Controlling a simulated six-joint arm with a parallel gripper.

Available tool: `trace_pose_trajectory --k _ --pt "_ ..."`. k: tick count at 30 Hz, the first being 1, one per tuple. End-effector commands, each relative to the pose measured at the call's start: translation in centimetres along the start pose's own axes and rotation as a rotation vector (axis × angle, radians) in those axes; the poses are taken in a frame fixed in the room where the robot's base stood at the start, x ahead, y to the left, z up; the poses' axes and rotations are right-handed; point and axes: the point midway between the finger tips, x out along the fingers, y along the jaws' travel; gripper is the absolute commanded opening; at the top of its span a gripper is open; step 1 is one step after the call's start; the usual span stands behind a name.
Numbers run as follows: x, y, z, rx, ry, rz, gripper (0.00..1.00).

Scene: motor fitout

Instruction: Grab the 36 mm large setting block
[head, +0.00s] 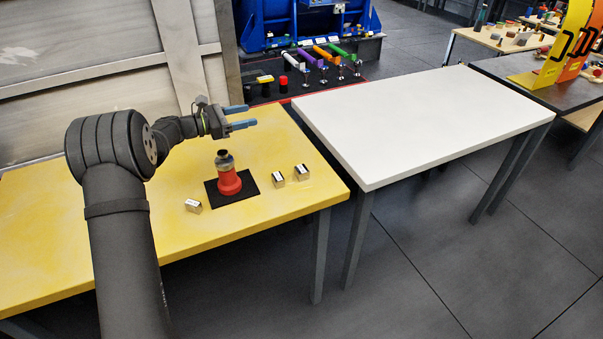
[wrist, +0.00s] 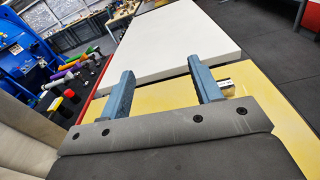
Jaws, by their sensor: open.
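Three small metallic blocks with white, dark-marked labels lie on the yellow table (head: 60,225). One block (head: 193,205) is left of the black mat. The other two, a middle block (head: 278,179) and a right block (head: 302,172), sit close together right of it. The labels are too small to read, so I cannot tell which is the 36 mm large one. My gripper (head: 251,115) is open and empty, raised above the table behind the blocks. In the wrist view, one block (wrist: 226,84) shows partly beside the right finger.
A red stand with a grey top (head: 229,178) rises from the black mat (head: 252,200) among the blocks. A bare white table (head: 420,120) adjoins on the right. A blue machine (head: 300,22) and coloured-handled tools (head: 325,55) are behind.

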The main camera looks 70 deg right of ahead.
Motion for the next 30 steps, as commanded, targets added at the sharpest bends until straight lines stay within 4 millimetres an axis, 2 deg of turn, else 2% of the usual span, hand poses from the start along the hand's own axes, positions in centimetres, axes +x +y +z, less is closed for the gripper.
trace_pose_trajectory --k 1,6,12,16,20,23,26,30 --pt "1.9 0.9 1.0 0.005 0.002 0.068 0.58" --pt "6.0 4.3 3.4 -0.018 0.017 0.329 0.58" --pt "9.1 6.6 5.4 -0.11 0.057 0.618 0.58" --pt "10.3 6.9 5.9 -0.202 0.104 0.788 0.58" --pt "11.2 5.9 5.7 -0.316 0.172 0.938 0.58" --pt "11.7 4.2 5.2 -0.415 0.241 1.038 0.58" --pt "12.2 1.8 4.4 -0.521 0.328 1.124 0.58" --pt "12.7 -3.0 3.2 -0.675 0.476 1.215 0.58"
